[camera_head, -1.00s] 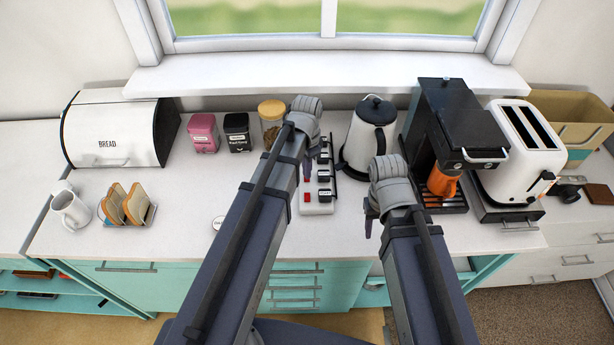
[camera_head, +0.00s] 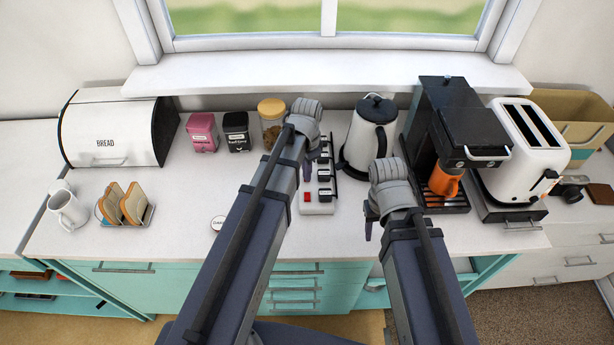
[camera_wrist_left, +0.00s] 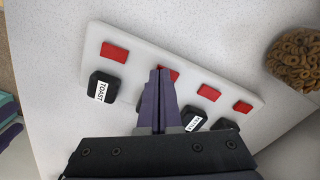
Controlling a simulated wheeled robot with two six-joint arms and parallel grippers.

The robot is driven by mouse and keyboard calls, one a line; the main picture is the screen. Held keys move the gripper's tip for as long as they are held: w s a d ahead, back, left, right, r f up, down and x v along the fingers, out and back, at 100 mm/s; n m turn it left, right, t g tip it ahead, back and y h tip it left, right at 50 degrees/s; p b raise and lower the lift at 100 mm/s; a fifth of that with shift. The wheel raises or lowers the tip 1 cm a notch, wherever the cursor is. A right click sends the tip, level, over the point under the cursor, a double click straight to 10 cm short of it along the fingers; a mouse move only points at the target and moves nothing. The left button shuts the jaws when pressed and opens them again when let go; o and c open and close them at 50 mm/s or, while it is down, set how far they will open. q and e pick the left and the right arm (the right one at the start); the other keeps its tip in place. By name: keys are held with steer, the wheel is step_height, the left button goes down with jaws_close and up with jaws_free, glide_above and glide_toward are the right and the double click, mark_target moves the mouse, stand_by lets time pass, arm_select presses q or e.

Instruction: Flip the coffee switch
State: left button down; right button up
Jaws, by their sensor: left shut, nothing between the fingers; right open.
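A white power strip (camera_head: 318,209) with red switches lies on the counter, partly hidden by my left arm in the head view. In the left wrist view the strip (camera_wrist_left: 183,73) shows several red switches and black plugs. The end plug (camera_wrist_left: 103,87) reads TOAST; a plug beyond the fingers has a white label (camera_wrist_left: 194,122) I cannot read fully. No coffee label is legible. My left gripper (camera_wrist_left: 159,72) is shut and empty, its tips over or at the second red switch (camera_wrist_left: 173,74), partly covering it. Contact is unclear. My right gripper (camera_head: 368,226) is open and empty over the counter's front.
A kettle (camera_head: 365,138), a coffee machine (camera_head: 470,125) and a toaster (camera_head: 520,150) stand right of the strip. Jars (camera_head: 272,124), a bread bin (camera_head: 112,135), a toast rack (camera_head: 125,208) and a mug (camera_head: 68,210) stand left. The counter's front left is mostly clear.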

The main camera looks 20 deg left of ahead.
arm_select(q)
step_height(320, 180, up, 7)
steer(key=p, duration=0.7)
arm_select(e)
step_height(320, 180, up, 7)
stand_by(0.3)
arm_select(q)
steer(key=shift+n, duration=0.8)
steer(key=s+d, duration=0.1)
steer(key=s, duration=0.1)
steer(key=s+d+f+b, duration=0.1)
steer(key=s+d, duration=0.1)
steer(key=s+d+f+b, duration=0.1)
steer(key=d, duration=0.1)
steer(key=shift+s+f, duration=0.2)
steer(key=shift+s, duration=0.2)
steer(key=s+d+n+b, duration=0.1)
steer(key=s, duration=0.2)
steer(key=s+d+f+n, duration=0.1)
steer(key=s+d, duration=0.1)
steer(key=s+d+f+n+y+b, duration=0.1)
steer(key=s+d, duration=0.1)
steer(key=s, duration=0.1)
steer(key=shift+s+d+f+b, duration=0.1)
steer(key=shift+s+d+b, duration=0.1)
steer(key=shift+s+b, duration=0.1)
arm_select(e)
step_height(320, 180, down, 5)
steer(key=shift+r, duration=0.1)
